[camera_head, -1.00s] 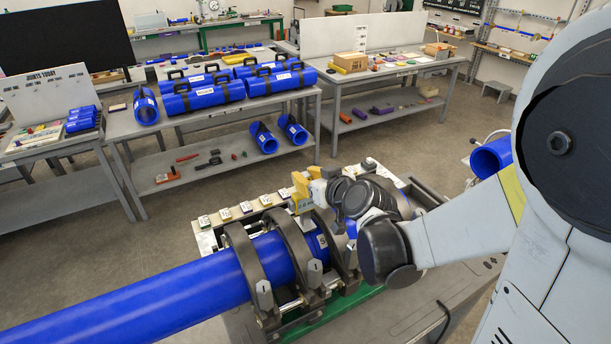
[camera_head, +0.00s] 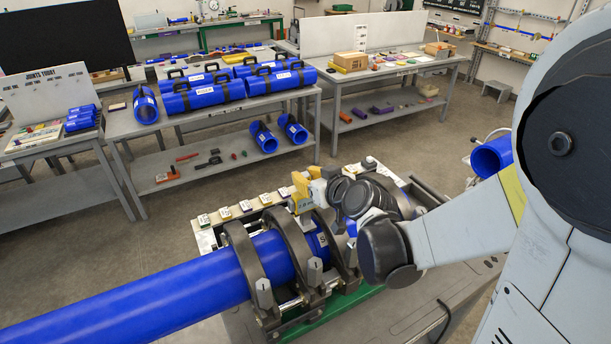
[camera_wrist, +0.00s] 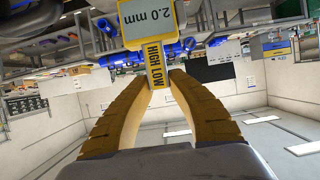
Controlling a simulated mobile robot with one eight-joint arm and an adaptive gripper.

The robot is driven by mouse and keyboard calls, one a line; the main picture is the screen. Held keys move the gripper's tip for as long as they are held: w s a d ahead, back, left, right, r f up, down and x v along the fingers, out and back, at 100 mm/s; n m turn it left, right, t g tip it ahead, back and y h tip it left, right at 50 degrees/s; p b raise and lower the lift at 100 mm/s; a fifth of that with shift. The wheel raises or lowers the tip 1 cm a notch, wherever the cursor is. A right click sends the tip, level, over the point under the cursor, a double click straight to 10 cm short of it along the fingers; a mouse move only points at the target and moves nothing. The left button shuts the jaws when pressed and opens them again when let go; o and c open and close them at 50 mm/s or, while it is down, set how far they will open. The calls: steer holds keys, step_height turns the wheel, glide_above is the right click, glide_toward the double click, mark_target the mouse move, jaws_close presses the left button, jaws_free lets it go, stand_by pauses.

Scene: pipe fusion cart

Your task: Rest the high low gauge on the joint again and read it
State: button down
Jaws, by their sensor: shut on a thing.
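The high low gauge (camera_wrist: 155,62) is yellow, with a "HIGH LOW" label and a display that reads 2.0 mm in the wrist view. My gripper (camera_wrist: 157,80) is shut on its narrow body with two ochre fingers. In the head view my gripper (camera_head: 308,182) and the gauge (camera_head: 301,205) are over the clamped pipe, near the gap between the clamp rings. The blue pipe (camera_head: 150,295) lies in dark clamp rings (camera_head: 245,262). My wrist hides part of the joint, and I cannot tell whether the gauge touches it.
A row of small labelled blocks (camera_head: 245,206) lies behind the clamps. A grey table (camera_head: 215,120) with blue pipe pieces stands at the back. Another blue pipe end (camera_head: 492,157) is at the right. Open floor lies between the cart and the tables.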

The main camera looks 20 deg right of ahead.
steer(key=shift+s+f+b, duration=0.1)
steer(key=shift+f+b, duration=0.3)
steer(key=shift+b, duration=0.05)
stand_by(2.5)
stand_by(0.5)
steer(key=shift+r+p, duration=2.85)
steer(key=shift+r, duration=0.75)
steer(key=shift+d+f, duration=0.1)
steer(key=shift+f, duration=0.05)
